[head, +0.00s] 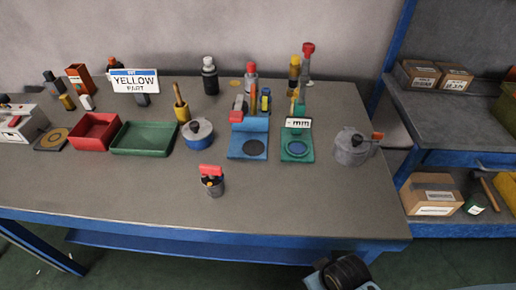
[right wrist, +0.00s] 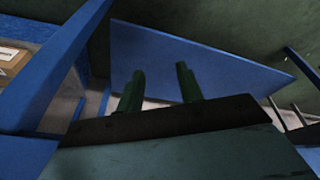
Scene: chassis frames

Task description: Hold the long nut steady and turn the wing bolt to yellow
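A small dark grey cylindrical piece (head: 215,189) stands upright on the bench near its front middle. A red wing-shaped top (head: 210,169) sits on it, with a small yellow spot just below. I take these as the long nut and the wing bolt, though they are too small to be sure. My right gripper (right wrist: 160,88) shows in the right wrist view with its two green fingers apart and nothing between them. It is away from the nut, with blue bench parts and floor beyond it. My left gripper is not in view.
The bench (head: 120,190) is clear around the nut. Behind it stand a red tray (head: 95,132), a green tray (head: 145,138), a blue-based pot (head: 198,134), a blue fixture (head: 248,146), a green fixture (head: 297,152) and a grey pot (head: 351,149). A YELLOW PART sign (head: 134,82) stands at the back.

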